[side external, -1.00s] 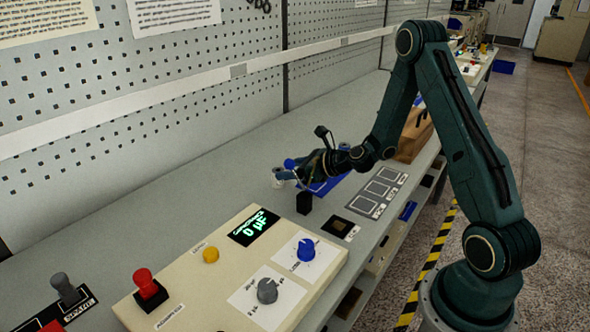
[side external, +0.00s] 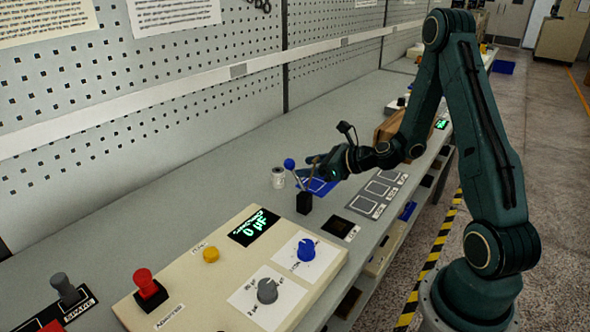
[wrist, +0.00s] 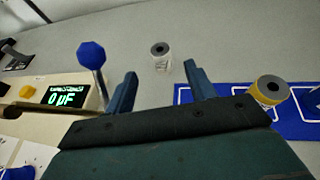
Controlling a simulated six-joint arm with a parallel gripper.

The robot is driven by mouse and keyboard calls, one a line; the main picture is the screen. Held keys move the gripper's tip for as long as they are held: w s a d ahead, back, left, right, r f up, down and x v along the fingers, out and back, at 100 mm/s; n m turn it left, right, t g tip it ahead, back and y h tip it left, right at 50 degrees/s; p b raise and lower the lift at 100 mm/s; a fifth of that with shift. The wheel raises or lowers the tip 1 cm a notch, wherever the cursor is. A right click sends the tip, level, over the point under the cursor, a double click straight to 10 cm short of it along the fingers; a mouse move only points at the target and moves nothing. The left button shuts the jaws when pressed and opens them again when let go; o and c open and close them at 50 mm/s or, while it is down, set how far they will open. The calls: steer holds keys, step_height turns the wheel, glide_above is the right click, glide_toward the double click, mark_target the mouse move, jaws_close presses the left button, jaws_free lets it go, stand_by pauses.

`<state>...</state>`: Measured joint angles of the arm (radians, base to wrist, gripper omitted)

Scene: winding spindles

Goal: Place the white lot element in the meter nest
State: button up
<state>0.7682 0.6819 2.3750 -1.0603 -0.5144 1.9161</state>
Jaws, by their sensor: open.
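A white cylinder with a dark hole in its top (wrist: 160,52) stands upright on the grey bench. It also shows in the side view (side external: 278,178), left of the blue mat. My gripper (wrist: 158,74) is open and empty. In the wrist view the white cylinder shows beyond the fingertips, between the two fingers, apart from both. In the side view my gripper (side external: 312,170) is over the blue mat, right of the cylinder. A dark square plate with a label (side external: 338,226) lies at the bench front; I cannot tell whether it is the meter nest.
A blue-knobbed lever (wrist: 91,54) rises from a black block (side external: 304,203), close to my left finger. A yellow-banded cylinder (wrist: 270,92) stands on the blue mat (wrist: 297,128). A meter panel (side external: 213,255) reads 0 µF. A grey tray with three squares (side external: 376,192) lies right.

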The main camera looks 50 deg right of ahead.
mark_target(278, 178)
steer(key=shift+o, duration=0.5)
steer(key=shift+w+d+f+n+y, duration=0.2)
steer(key=shift+d+n+y, duration=0.2)
steer(key=shift+d+y, duration=0.15)
steer(key=shift+d+f+n+g+y, duration=0.2)
steer(key=shift+d+n+g+y, duration=0.2)
steer(key=shift+d+n+y, duration=0.3)
steer(key=shift+s+d+f+n+g+y, duration=0.15)
steer(key=shift+d+n+y, duration=0.1)
steer(key=shift+d+y, duration=0.15)
steer(key=shift+s+d+f+n+g+y, duration=0.15)
steer(key=shift+d+n+y, duration=0.1)
steer(key=shift+d, duration=0.2)
steer(key=shift+s+d+f+n+g+y, duration=0.15)
steer(key=shift+s+d+n+g+y, duration=0.3)
steer(key=shift+d+n+y, duration=0.2)
steer(key=shift+x, duration=4.35)
